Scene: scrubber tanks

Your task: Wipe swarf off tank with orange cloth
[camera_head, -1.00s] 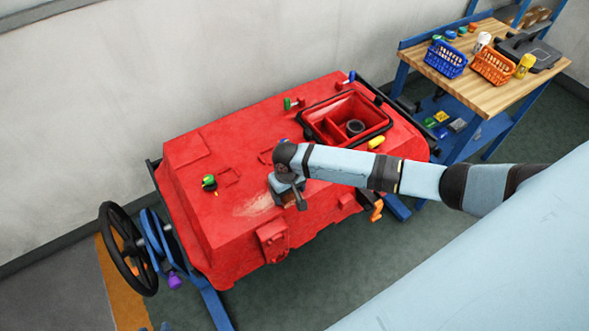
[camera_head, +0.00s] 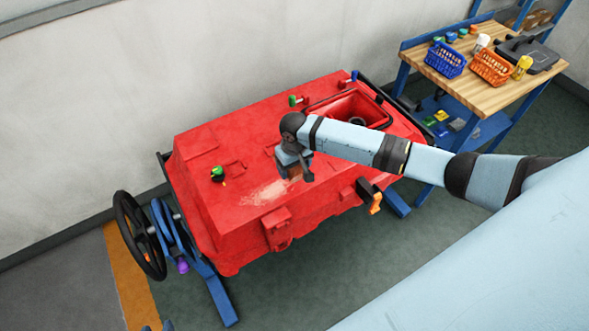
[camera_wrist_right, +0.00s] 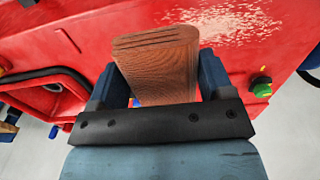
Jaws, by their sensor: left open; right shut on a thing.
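The red tank (camera_head: 230,205) stands on a blue stand. A pale speckled patch of swarf (camera_head: 262,193) lies on its top near the front edge and also shows in the wrist view (camera_wrist_right: 230,24). My right gripper (camera_head: 296,168) is shut on a brown, wood-grained block (camera_wrist_right: 160,62) with grooves along its end. It is just right of the patch, over the tank top; contact is unclear. I cannot make out an orange cloth. What seem to be my left gripper's fingertips (camera_head: 157,327) show at the bottom edge, apart and away from the tank.
A black handwheel (camera_head: 139,235) stands left of the tank. A green knob (camera_head: 217,173) rises from its top, and an open hatch (camera_head: 350,103) is at the right. An orange-handled fitting (camera_head: 375,204) projects at the front. A workbench (camera_head: 485,90) with baskets stands at back right.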

